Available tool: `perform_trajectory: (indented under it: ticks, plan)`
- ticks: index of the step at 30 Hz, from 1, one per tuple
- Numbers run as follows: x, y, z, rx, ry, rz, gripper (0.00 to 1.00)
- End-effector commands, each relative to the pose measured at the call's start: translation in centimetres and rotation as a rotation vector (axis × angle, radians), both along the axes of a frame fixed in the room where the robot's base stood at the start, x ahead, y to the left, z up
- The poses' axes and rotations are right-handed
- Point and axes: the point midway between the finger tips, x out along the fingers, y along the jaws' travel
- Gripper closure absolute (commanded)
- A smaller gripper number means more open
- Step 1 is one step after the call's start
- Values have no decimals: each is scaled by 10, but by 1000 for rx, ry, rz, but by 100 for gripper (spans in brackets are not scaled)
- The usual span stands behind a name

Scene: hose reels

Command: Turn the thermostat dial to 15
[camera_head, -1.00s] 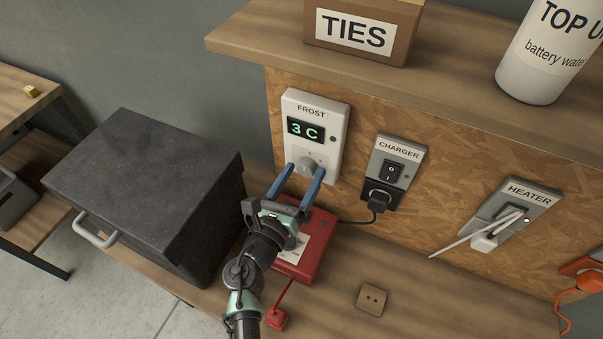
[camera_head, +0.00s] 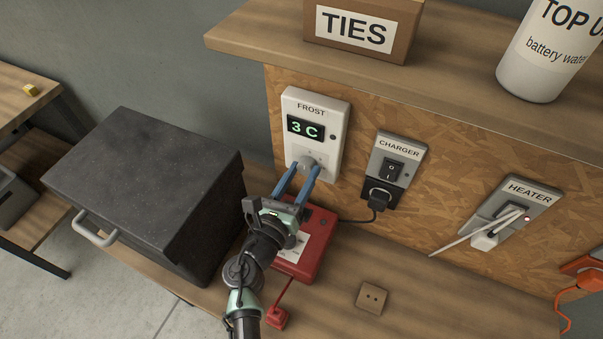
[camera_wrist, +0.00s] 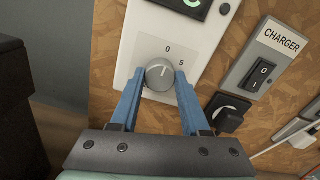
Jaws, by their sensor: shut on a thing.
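The thermostat is a white box (camera_head: 325,110) marked FROST, fixed to the chipboard panel. Its green display (camera_head: 305,129) reads 3 C. Its grey round dial (camera_wrist: 159,74) shows in the wrist view, with a pale pointer line and the marks 0 and 5 above and to the right; the pointer lies up and right, between these marks. My gripper (camera_head: 306,170) has its two blue fingers shut on the dial, one on each side. In the head view the fingertips partly hide the dial.
A CHARGER switch (camera_head: 393,171) with a black plug (camera_head: 379,196) is right of the thermostat. A red box (camera_head: 305,245) lies below. A HEATER switch (camera_head: 511,211) is farther right. A dark toolbox (camera_head: 145,185) stands left. A shelf (camera_head: 445,80) overhangs above.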

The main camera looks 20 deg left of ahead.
Motion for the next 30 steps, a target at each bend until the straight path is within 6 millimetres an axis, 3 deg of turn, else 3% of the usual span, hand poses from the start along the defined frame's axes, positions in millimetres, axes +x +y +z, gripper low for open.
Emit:
perform_trajectory:
  ticks: [8, 30]
  plan:
    - [0, 0, -3, 152, -6, 0, 100]
    - [0, -1, -4, 845, -31, 0, 100]
